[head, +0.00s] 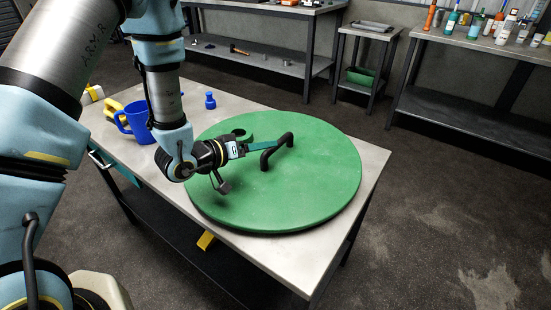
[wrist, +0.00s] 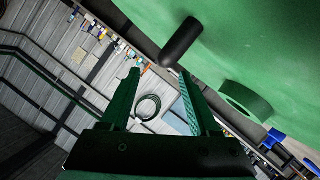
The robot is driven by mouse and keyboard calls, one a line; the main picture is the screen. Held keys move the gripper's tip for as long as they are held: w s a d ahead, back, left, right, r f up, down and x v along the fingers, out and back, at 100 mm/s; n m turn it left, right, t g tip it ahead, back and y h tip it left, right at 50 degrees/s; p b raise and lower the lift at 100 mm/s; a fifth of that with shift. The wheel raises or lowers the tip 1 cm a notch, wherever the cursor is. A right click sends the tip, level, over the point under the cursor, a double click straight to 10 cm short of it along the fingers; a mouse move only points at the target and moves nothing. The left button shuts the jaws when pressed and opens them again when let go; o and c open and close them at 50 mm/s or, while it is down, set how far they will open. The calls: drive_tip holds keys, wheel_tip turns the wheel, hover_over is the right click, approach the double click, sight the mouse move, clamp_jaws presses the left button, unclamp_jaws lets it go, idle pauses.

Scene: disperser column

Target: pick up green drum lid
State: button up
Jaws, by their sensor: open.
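The green drum lid (head: 320,190) is a large flat disc lying on the table. A black bar handle (head: 284,144) stands up from its middle. The lid fills the upper right of the wrist view (wrist: 260,50), with the dark handle (wrist: 181,42) sticking out from it. My gripper (head: 270,146) is low over the lid, its fingers pointing at the handle. In the wrist view my gripper (wrist: 158,75) shows two green fingers wide apart with nothing held. The handle appears just beyond the right fingertip; I cannot tell whether they touch.
A blue mug (head: 135,122), a yellow object (head: 113,106) and a small blue item (head: 210,100) stand on the grey table (head: 372,165), left of the lid. Benches with bottles (head: 478,24) stand behind. The floor to the right is clear.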

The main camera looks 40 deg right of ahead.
drive_tip(key=shift+w+f+p+x, duration=0.15)
drive_tip(key=shift+p+x, duration=0.5)
drive_tip(key=shift+x, duration=1.2)
drive_tip(key=shift+w+f+p+x, duration=0.1)
drive_tip(key=shift+p+x, duration=0.55)
drive_tip(key=shift+x, duration=1.15)
clamp_jaws()
drive_tip(key=shift+r, duration=0.15)
